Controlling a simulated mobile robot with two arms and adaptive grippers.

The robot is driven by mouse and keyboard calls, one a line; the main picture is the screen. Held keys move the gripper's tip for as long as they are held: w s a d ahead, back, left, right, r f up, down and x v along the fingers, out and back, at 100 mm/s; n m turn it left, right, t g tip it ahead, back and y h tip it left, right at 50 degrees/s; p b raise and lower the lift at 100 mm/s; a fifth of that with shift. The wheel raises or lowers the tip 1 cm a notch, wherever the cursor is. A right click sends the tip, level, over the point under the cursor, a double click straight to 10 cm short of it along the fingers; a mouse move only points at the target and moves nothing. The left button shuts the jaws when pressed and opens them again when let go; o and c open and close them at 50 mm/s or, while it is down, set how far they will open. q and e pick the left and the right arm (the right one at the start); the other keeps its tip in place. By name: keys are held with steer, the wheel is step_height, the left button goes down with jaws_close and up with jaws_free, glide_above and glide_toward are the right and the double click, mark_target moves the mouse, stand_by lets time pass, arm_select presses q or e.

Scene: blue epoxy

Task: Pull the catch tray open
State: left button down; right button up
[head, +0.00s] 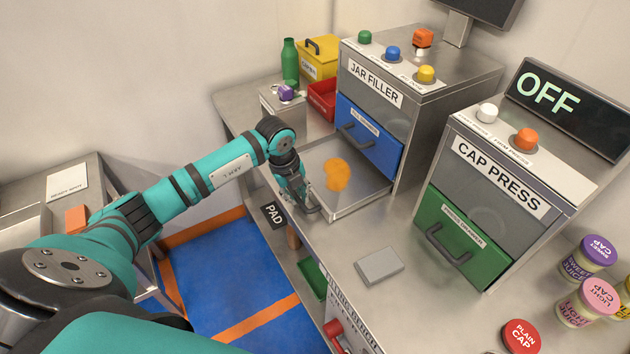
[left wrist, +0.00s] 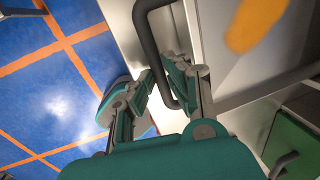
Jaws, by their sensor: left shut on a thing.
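The catch tray (head: 358,206) is a shallow, metal-rimmed tray that lies on the bench in front of the jar filler (head: 377,100), with an orange blob (head: 336,174) in it. In the left wrist view the tray's wall (left wrist: 215,32) and the orange blob (left wrist: 252,22) show at the upper right. A dark bar handle (left wrist: 148,45) stands at the tray's front. My left gripper (head: 308,207) is at the tray's front edge, shut on the handle; its fingers (left wrist: 177,82) sit on either side of the bar. My right gripper is out of view.
The blue drawer (head: 368,140) is above the tray. The cap press (head: 500,190) with a green drawer (head: 460,247) stands to the right. A grey block (head: 379,266) lies on the bench nearby. Blue floor (head: 225,265) is open in front of the bench.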

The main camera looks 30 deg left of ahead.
arm_select(q)
steer(key=shift+s+a+r, duration=0.1)
steer(key=shift+s+a, duration=0.5)
steer(key=shift+s, duration=0.35)
steer(key=shift+w, duration=0.1)
steer(key=c, duration=1.3)
jaws_free()
steer(key=shift+c, duration=0.2)
step_height(320, 180, up, 12)
steer(key=s+a, duration=0.1)
steer(key=s, duration=0.1)
steer(key=shift+f, duration=0.2)
